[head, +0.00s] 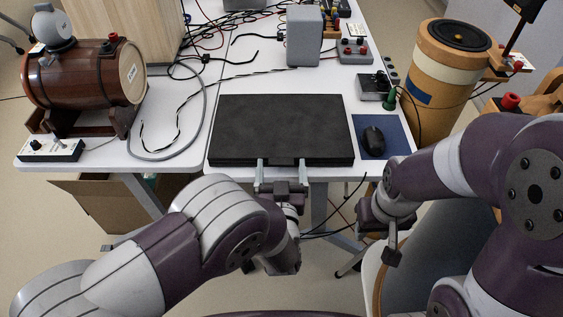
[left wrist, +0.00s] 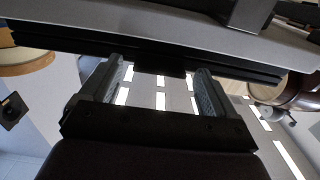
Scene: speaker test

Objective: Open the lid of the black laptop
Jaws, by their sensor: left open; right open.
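The black laptop (head: 282,128) lies closed and flat near the front edge of the white table. My left gripper (head: 280,164) is at the laptop's front edge, near its middle. Its two fingers are apart, one on each side of a small dark part at the front edge. In the left wrist view the open fingers (left wrist: 160,78) point at the laptop's dark edge (left wrist: 215,65); I cannot tell whether they touch it. My right gripper (head: 393,240) hangs in front of the table at the right, away from the laptop, and is empty.
A black mouse (head: 373,140) on a blue pad (head: 394,130) sits right of the laptop. A grey box (head: 304,36) and cables stand behind. A wooden barrel (head: 85,75) is at the left and a tan cylinder speaker (head: 440,75) at the right.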

